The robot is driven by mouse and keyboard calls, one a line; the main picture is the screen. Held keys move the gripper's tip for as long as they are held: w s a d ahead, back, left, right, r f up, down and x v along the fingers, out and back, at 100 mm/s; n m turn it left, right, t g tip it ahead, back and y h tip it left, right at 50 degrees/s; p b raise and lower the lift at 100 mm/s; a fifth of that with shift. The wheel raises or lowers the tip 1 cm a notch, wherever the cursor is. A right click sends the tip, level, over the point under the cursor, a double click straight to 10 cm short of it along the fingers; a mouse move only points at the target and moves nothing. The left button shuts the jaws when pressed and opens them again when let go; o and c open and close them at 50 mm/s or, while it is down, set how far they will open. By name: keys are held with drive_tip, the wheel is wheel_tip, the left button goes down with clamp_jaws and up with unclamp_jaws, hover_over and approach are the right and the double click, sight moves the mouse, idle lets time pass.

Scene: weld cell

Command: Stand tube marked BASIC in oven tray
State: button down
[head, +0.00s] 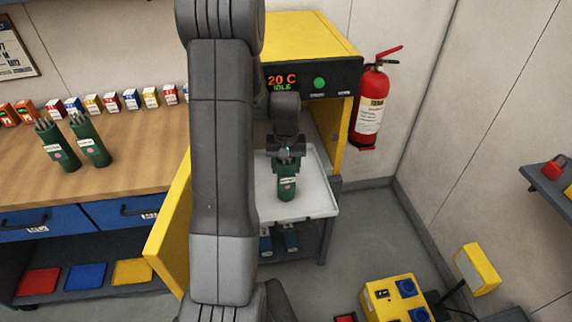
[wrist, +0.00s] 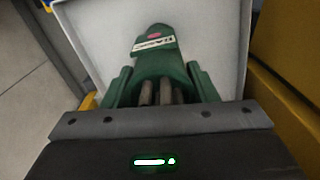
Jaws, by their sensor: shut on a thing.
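A green tube (head: 287,188) with a white label and a pink dot is in my gripper (head: 286,152). In the wrist view the tube (wrist: 157,62) shows grey rods in its mouth, and its label seems to read BASIC, though blurred. My gripper's green fingers (wrist: 160,88) are shut on it near its mouth. The pulled-out light grey oven tray (head: 313,199) lies under and around the tube; it also shows in the wrist view (wrist: 95,30). The tube looks about upright over the tray; I cannot tell whether its base touches it.
The yellow oven (head: 312,38) reads 20 C IDLE, and its yellow door (head: 168,225) stands open on the left. Two more green tubes (head: 60,148) with rods stand on the wooden bench (head: 130,170). A red fire extinguisher (head: 371,105) hangs right of the oven.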

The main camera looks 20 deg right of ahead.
drive_tip(key=c, duration=1)
unclamp_jaws()
drive_tip(key=shift+f, duration=0.15)
drive_tip(key=o, duration=0.4)
drive_tip(key=shift+o, duration=0.2)
wheel_tip(320, 180, up, 12)
drive_tip(key=shift+r+b, duration=0.2)
drive_tip(key=shift+b, duration=0.35)
